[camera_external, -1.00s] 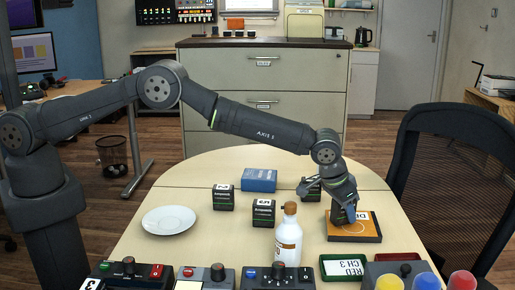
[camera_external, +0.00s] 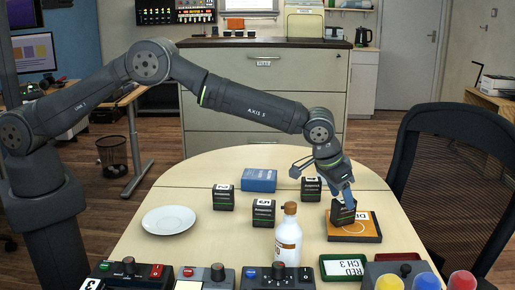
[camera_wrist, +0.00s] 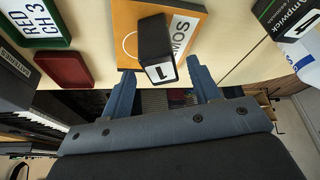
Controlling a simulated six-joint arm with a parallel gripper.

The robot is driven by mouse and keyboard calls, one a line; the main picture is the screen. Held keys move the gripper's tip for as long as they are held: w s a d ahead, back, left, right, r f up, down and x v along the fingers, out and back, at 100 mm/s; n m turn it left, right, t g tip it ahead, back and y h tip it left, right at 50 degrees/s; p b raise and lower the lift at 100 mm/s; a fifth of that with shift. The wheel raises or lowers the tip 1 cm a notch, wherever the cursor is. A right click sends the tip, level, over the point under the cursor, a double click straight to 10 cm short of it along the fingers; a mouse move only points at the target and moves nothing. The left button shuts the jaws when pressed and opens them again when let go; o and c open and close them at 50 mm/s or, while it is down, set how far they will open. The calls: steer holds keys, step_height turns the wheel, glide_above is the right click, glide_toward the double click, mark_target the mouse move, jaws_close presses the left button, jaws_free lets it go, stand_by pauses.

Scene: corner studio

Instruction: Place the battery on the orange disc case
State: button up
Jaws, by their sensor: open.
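The orange disc case (camera_external: 368,236) lies flat on the right of the table; it also shows in the wrist view (camera_wrist: 127,18). A black battery (camera_external: 340,216) stands on it, and its end marked 1 shows in the wrist view (camera_wrist: 156,45). My gripper (camera_external: 346,196) is open just above this battery. In the wrist view its two blue fingers (camera_wrist: 162,79) are spread, one on each side, with gaps to the battery. Other black batteries stand on the table: one at left (camera_external: 223,198), one in the middle (camera_external: 263,213) and one behind my gripper (camera_external: 311,189).
A white bottle (camera_external: 288,240) stands left of the case. A blue box (camera_external: 260,180) and a white plate (camera_external: 169,220) lie farther left. A green-framed label case (camera_external: 343,267), control boxes (camera_external: 204,277) and coloured buttons (camera_external: 425,281) line the front.

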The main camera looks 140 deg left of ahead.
mark_target(345, 210)
steer(key=w+v, duration=0.1)
steer(key=v, duration=0.5)
steer(key=shift+s, duration=0.5)
steer(key=shift+r, duration=0.1)
steer(key=x, duration=1.2)
steer(key=shift+r, duration=1.1)
